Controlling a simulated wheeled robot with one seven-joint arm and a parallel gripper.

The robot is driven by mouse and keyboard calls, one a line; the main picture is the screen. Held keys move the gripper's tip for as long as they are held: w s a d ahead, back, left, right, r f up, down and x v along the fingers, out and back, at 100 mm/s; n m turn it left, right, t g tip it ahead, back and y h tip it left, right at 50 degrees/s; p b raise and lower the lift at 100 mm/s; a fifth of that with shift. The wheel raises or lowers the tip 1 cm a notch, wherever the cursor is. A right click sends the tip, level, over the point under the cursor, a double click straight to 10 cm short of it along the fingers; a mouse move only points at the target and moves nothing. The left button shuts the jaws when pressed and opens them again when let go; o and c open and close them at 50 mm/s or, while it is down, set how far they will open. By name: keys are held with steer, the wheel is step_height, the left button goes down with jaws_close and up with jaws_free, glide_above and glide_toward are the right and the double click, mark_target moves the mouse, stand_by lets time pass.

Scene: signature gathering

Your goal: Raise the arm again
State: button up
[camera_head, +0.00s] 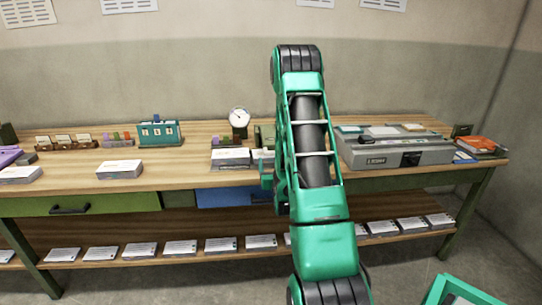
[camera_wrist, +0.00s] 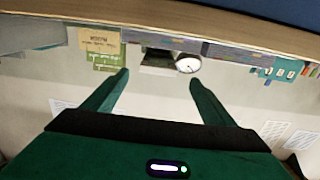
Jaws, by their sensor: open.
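My green arm (camera_head: 310,150) rises up the middle of the head view and stands in front of the wooden workbench (camera_head: 400,187). My gripper (camera_wrist: 157,90) shows in the wrist view with its two green fingers wide apart and nothing between them. In the head view the gripper is mostly hidden behind the arm, near the bench's front edge. The wrist view looks upside down, with the bench edge (camera_wrist: 200,27) along the top and the wall below. The round white dial (camera_wrist: 188,65) lies beyond the fingers, apart from them.
The dial (camera_head: 239,117), a teal counter box (camera_head: 160,133) and paper stacks (camera_head: 120,169) stand on the bench. A grey machine (camera_head: 400,154) is right of my arm. A blue drawer (camera_head: 232,196) and green drawer (camera_head: 90,205) are below. A green frame (camera_head: 436,290) lies front right.

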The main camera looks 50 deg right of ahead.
mark_target(272, 153)
steer(key=x, duration=0.7)
steer(key=shift+w+d, duration=0.2)
steer(key=shift+w, duration=0.15)
